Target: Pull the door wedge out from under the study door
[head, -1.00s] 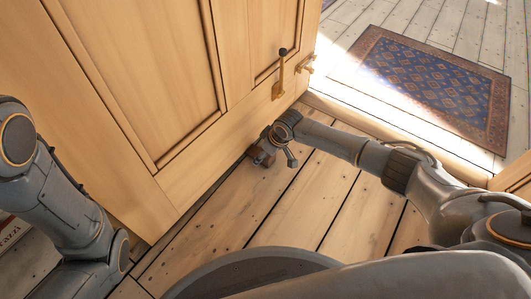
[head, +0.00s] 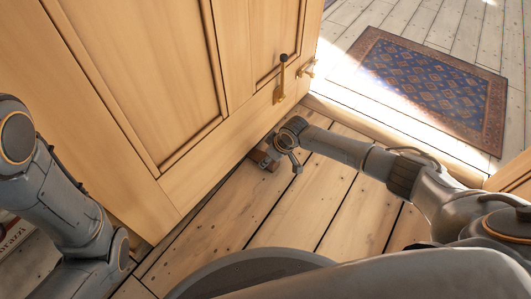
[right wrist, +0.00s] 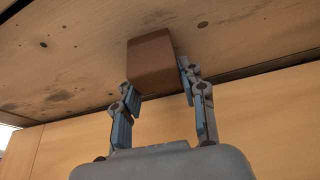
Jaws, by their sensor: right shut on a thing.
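The study door (head: 140,80) is pale wood and fills the left and top of the head view. The brown door wedge (head: 257,156) is on the plank floor at the door's lower edge. My right gripper (head: 267,159) is low beside the door and shut on it. In the right wrist view the wedge (right wrist: 151,62) sits between the two fingers of my right gripper (right wrist: 157,80), against the floor boards. How much of the wedge is under the door is hard to tell. My left arm shows at the left of the head view; its gripper is out of view.
A lever handle (head: 279,92) and a brass fitting (head: 307,68) are on the door. A blue patterned rug (head: 425,85) lies past the raised threshold (head: 345,112). Bare floor boards (head: 305,200) are clear in front of the door.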

